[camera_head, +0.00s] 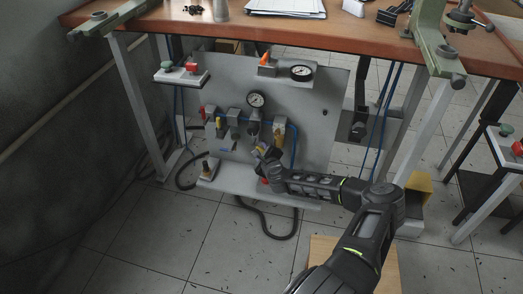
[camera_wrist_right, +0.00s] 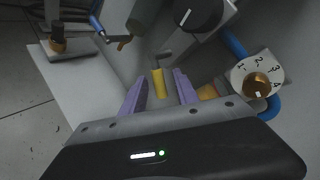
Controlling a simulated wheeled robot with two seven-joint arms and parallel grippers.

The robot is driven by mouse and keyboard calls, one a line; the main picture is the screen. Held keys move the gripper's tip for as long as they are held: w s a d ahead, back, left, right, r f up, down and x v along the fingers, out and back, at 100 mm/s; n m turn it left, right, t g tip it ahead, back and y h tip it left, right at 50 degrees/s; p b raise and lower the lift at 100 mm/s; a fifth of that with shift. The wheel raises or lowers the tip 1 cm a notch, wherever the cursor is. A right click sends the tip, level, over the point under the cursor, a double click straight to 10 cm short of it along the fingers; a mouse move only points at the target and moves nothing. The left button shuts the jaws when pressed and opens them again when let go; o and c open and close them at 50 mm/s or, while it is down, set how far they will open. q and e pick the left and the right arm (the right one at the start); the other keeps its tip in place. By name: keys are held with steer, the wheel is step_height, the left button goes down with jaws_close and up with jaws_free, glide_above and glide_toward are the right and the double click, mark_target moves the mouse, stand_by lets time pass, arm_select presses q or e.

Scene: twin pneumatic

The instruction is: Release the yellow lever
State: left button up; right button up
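The yellow lever (camera_wrist_right: 159,84) shows in the right wrist view as a short upright bar between my right gripper's two purple fingers. A gap shows on each side of it, so the fingers look apart from it. My right gripper (camera_wrist_right: 160,78) is open around the lever. In the head view my right gripper (camera_head: 263,156) is at the lower middle of the grey panel (camera_head: 320,135), and it and the wrist cover the lever there. My left gripper is not in view.
A dial with numbers (camera_wrist_right: 258,80) and a blue hose (camera_wrist_right: 233,43) are close to the right finger.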

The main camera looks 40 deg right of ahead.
steer(key=p+v, duration=0.1)
steer(key=v, duration=0.6)
steer(key=shift+s+a+r+p, duration=0.2)
steer(key=shift+s+p, duration=0.1)
steer(key=shift+p, duration=0.1)
